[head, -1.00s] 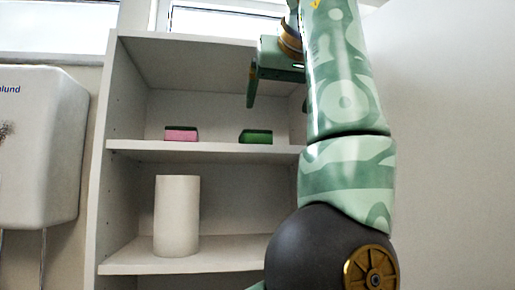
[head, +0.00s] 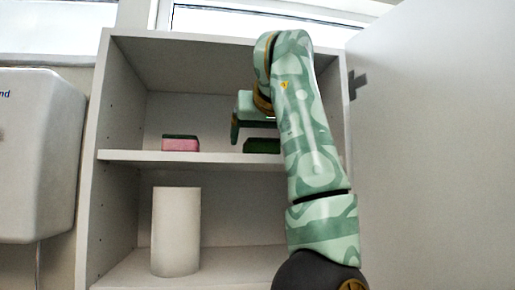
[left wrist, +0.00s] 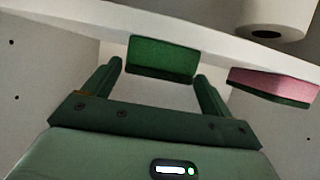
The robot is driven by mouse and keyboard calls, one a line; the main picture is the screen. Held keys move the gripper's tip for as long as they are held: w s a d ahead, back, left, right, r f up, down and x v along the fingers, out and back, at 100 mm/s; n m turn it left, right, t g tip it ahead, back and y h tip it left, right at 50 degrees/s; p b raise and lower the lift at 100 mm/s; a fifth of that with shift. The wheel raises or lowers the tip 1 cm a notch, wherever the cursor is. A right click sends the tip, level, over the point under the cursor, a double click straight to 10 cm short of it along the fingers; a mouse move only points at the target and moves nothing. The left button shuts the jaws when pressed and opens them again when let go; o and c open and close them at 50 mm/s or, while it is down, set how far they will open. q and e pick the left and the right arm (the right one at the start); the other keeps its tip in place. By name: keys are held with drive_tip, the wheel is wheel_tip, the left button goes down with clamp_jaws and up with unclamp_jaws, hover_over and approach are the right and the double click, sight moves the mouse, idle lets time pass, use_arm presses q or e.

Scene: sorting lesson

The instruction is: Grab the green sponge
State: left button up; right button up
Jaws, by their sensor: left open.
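The green sponge (head: 262,146) lies on the middle shelf of the white cabinet, partly hidden behind my left arm in the head view. It also shows in the left wrist view (left wrist: 163,57), just ahead of the gap between the fingers. My left gripper (head: 238,132) is at the sponge's shelf, with one finger showing to the left of the sponge. In the left wrist view the left gripper (left wrist: 157,72) is open, one fingertip to each side of the sponge, and empty. My right gripper is out of view.
A pink sponge (head: 181,143) lies on the same shelf (head: 220,158) to the left; it is close beside one finger in the wrist view (left wrist: 273,84). A white paper roll (head: 176,232) stands on the shelf below. Cabinet side walls (head: 110,110) bound the space.

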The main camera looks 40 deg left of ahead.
use_arm(q)
drive_tip(key=x, duration=0.1)
drive_tip(key=p+x, duration=0.1)
drive_tip(key=x, duration=0.1)
drive_tip(key=shift+w+d+f, duration=0.1)
drive_tip(key=shift+w+f, duration=0.1)
drive_tip(key=shift+w, duration=0.15)
drive_tip(key=shift+f, duration=0.1)
drive_tip(key=shift+s, duration=0.2)
drive_tip(key=c, duration=1.1)
drive_tip(key=shift+o, duration=0.2)
drive_tip(key=shift+w, duration=0.2)
